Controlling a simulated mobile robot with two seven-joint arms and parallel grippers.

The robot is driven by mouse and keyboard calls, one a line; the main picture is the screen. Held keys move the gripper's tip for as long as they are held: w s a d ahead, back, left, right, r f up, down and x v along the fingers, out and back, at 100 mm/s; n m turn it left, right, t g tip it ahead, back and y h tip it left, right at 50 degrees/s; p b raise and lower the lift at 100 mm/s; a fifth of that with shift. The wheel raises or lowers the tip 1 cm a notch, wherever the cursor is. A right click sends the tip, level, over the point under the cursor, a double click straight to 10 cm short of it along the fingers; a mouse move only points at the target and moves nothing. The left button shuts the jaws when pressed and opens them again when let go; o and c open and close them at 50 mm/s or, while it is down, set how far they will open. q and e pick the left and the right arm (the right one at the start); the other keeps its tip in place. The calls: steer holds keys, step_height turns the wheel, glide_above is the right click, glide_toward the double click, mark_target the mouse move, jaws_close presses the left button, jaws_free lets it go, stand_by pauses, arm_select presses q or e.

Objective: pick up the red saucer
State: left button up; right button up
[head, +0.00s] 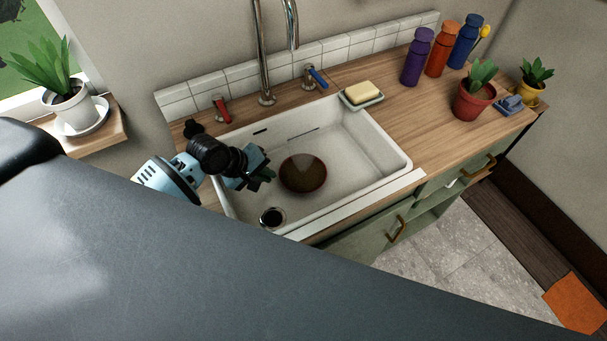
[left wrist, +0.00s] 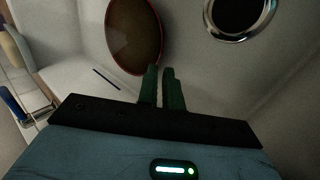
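The red saucer (head: 303,173) is in the white sink (head: 366,148), to the right of my left gripper. It looks dark brown inside, with a thin red rim. In the left wrist view the saucer (left wrist: 134,38) looks tilted, cut off by the top edge. My left gripper (head: 270,175) reaches into the sink from the left. Its green fingers (left wrist: 163,70) are close together with a narrow gap, and the saucer's rim meets their tips. They look shut on the rim, though the contact is partly hidden. Whether the saucer touches the sink floor is unclear. My right gripper is not in view.
The drain (head: 272,217) is at the sink's near left. A tall faucet (head: 266,98) and red (head: 222,110) and blue (head: 317,77) taps stand behind. A soap dish (head: 362,100) sits at the back rim. Bottles (head: 416,58) and a potted plant (head: 473,100) stand on the right counter.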

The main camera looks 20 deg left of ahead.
mark_target(280, 179)
arm_select(q)
steer(key=shift+w+d, duration=0.1)
steer(key=x, duration=0.5)
steer(key=shift+w+b, duration=0.1)
steer(key=shift+b, duration=0.2)
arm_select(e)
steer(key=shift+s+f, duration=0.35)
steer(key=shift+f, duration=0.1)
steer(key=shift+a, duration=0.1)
arm_select(q)
jaws_close()
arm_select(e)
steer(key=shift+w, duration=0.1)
arm_select(q)
steer(key=shift+r, duration=0.2)
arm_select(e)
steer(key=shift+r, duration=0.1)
arm_select(q)
steer(key=shift+w+r+p, duration=0.1)
steer(key=shift+r+p, duration=0.25)
steer(key=shift+r, duration=1.45)
step_height(280, 179, up, 6)
steer(key=shift+f+p, duration=0.1)
steer(key=shift+p, duration=0.3)
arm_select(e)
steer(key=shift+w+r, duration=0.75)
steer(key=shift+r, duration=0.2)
